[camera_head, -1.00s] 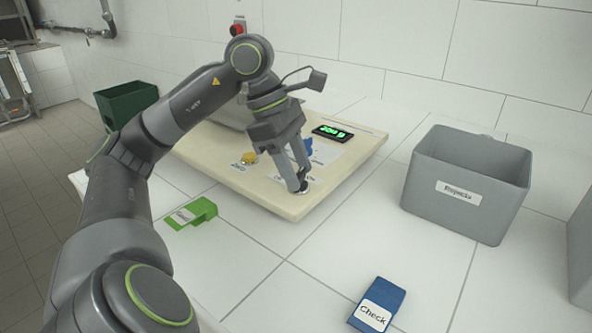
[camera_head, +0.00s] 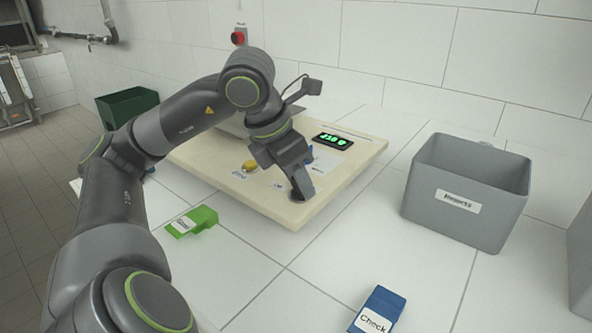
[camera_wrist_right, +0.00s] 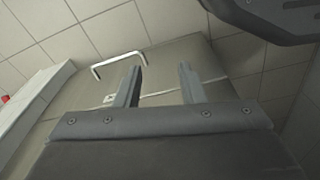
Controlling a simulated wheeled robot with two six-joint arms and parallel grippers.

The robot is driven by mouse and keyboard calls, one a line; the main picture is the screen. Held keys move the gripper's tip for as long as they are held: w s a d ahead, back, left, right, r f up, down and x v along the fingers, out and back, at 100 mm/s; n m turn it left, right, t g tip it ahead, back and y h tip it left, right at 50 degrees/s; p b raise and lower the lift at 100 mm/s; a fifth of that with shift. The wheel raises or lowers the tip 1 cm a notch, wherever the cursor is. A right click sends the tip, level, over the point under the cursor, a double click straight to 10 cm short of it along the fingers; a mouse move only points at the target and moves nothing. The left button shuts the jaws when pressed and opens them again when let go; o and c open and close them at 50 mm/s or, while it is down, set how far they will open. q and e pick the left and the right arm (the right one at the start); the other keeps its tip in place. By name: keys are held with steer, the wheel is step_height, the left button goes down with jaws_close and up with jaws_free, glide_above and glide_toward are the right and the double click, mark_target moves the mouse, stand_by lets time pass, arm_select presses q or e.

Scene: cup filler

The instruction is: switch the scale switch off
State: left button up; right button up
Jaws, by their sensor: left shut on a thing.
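The scale is a cream board (camera_head: 365,165) on the white tiled counter, with a lit green display (camera_head: 333,141) at its back right. My left gripper (camera_head: 303,192) is over the board's front corner, pointing down, and is shut on the scale switch there. The switch itself is hidden behind the fingers. A yellow knob (camera_head: 250,166) stands on the board to the left of the gripper. A blue part (camera_head: 310,150) is mostly hidden behind the gripper. My right gripper (camera_wrist_right: 160,85) shows in the right wrist view, open and empty, its two fingers apart.
A grey bin (camera_head: 465,205) labelled Rejects stands at the right. A green block (camera_head: 192,221) and a blue Check block (camera_head: 378,310) lie on the counter. A dark green crate (camera_head: 127,103) is at back left. A red button (camera_head: 238,38) is on the wall.

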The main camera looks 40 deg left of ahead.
arm_select(q)
steer(key=shift+r+n+p, duration=0.1)
steer(key=shift+n+p, duration=0.2)
steer(key=shift+n, duration=0.2)
steer(key=shift+d+n+y+p, duration=0.1)
steer(key=shift+n+y+p, duration=0.5)
steer(key=shift+n+p, duration=0.9)
steer(key=shift+p, duration=0.85)
steer(key=shift+n+y+p, duration=0.3)
steer(key=shift+n+p, duration=0.1)
steer(key=shift+p, duration=0.3)
arm_select(e)
steer(key=s+d+f+h, duration=0.1)
steer(key=s+d+f, duration=0.2)
steer(key=s+f, duration=0.4)
steer(key=shift+s+f+n, duration=0.4)
steer(key=shift+s, duration=0.3)
arm_select(q)
steer(key=o, duration=1)
